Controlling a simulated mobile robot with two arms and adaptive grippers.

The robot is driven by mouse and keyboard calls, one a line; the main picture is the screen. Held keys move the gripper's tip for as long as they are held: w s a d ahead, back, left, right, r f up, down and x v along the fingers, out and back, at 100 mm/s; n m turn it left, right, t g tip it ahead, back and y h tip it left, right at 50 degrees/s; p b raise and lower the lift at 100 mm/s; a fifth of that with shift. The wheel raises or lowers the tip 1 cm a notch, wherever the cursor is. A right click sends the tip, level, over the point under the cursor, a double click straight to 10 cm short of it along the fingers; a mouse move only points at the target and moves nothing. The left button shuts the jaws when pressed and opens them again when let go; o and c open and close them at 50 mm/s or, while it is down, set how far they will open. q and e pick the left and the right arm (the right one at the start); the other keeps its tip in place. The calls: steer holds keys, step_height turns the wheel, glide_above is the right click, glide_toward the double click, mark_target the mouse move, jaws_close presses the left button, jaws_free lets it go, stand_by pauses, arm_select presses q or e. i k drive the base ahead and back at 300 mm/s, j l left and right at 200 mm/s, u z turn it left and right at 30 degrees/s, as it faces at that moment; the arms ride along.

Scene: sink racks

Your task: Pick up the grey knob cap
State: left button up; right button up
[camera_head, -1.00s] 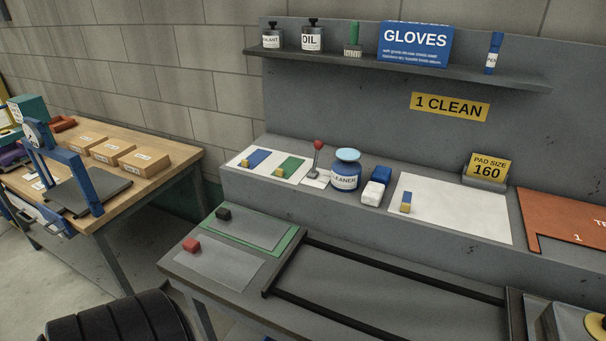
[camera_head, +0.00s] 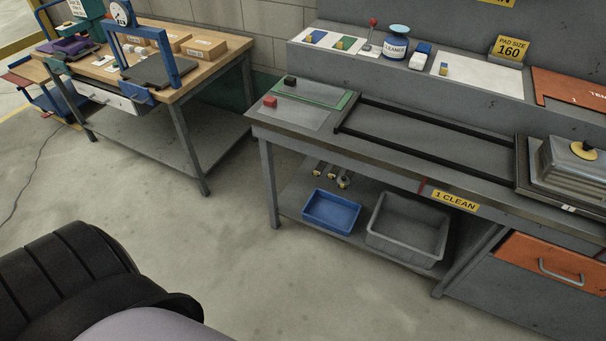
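I cannot make out a grey knob cap in this view. Small pale pieces (camera_head: 135,48) lie on the wooden bench (camera_head: 232,30) at the left, too small to identify. Several small cylindrical parts with yellowish ends (camera_head: 343,181) lie on the lower shelf of the grey bench. A dark yellow knob (camera_head: 583,150) sits on top of a grey metal unit (camera_head: 560,172) at the right. Neither gripper shows in the view.
A blue tray (camera_head: 331,211) and a grey tub (camera_head: 408,231) stand on the lower shelf. Black rails (camera_head: 440,136) cross the grey bench. A red block (camera_head: 270,101) and a black block (camera_head: 290,81) sit at its left end. The floor between the benches is clear.

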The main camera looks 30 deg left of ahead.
mark_target(343, 179)
steer(key=u, duration=0.7)
steer(key=z, duration=0.7)
steer(key=i+j+z, duration=0.2)
steer(key=j+z, duration=0.25)
steer(key=j, duration=0.35)
steer(key=j+z, duration=0.5)
steer(key=j, duration=0.3)
steer(key=j+z, duration=0.45)
steer(key=j, duration=0.4)
steer(key=k, duration=0.05)
